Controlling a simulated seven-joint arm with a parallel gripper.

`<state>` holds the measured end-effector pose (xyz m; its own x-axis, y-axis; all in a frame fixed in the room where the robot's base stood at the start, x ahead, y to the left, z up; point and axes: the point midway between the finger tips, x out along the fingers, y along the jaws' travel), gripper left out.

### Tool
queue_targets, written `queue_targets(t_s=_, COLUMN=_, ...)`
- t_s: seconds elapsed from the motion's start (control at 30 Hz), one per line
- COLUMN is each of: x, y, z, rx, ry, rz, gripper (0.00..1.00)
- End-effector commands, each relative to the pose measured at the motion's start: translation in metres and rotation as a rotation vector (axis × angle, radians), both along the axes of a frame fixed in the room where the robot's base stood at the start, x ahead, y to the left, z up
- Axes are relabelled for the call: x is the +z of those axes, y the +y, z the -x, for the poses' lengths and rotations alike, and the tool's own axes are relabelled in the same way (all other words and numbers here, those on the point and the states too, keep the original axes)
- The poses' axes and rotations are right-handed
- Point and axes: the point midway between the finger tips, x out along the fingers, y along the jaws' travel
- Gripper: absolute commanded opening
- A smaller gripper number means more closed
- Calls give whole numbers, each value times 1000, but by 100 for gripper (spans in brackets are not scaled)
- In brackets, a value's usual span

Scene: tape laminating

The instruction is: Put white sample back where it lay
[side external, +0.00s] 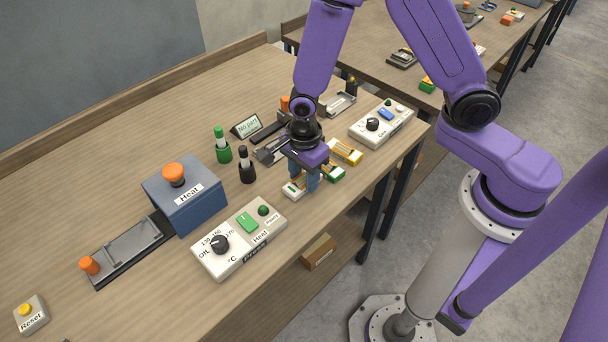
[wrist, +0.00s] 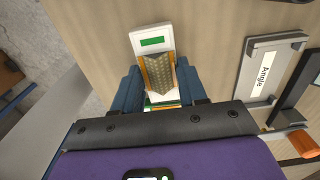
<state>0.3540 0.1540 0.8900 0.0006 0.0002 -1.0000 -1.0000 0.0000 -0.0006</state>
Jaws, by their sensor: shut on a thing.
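The white sample (side external: 292,189), with a green label and a gold-brown ridged part, is between the blue fingers of my gripper (side external: 303,178). In the wrist view, the white sample (wrist: 150,42) points away from my gripper (wrist: 158,88), which is shut on it. The fingers are low over the table near its front edge. I cannot tell whether the sample touches the tabletop. A green sample (side external: 336,174) lies just right of the fingers, and a yellow sample (side external: 346,151) lies farther right. My gripper hides part of the white sample.
A white heat control box (side external: 240,238) stands to the left, and another control box (side external: 382,124) to the right. Green and black bottles (side external: 223,146) (side external: 247,166) and an angle fixture (wrist: 271,66) stand nearby. The table's front edge is close.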

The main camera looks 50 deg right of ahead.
Motion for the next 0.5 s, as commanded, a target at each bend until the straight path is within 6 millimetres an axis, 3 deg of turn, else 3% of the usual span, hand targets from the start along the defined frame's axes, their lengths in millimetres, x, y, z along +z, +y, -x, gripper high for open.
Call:
queue_targets(t_s=0.47, x=-7, y=0, z=0, rx=0, ry=0, rz=0, gripper=11)
queue_targets(t_s=0.5, x=-7, y=0, z=0, rx=0, ry=-1, rz=0, gripper=48)
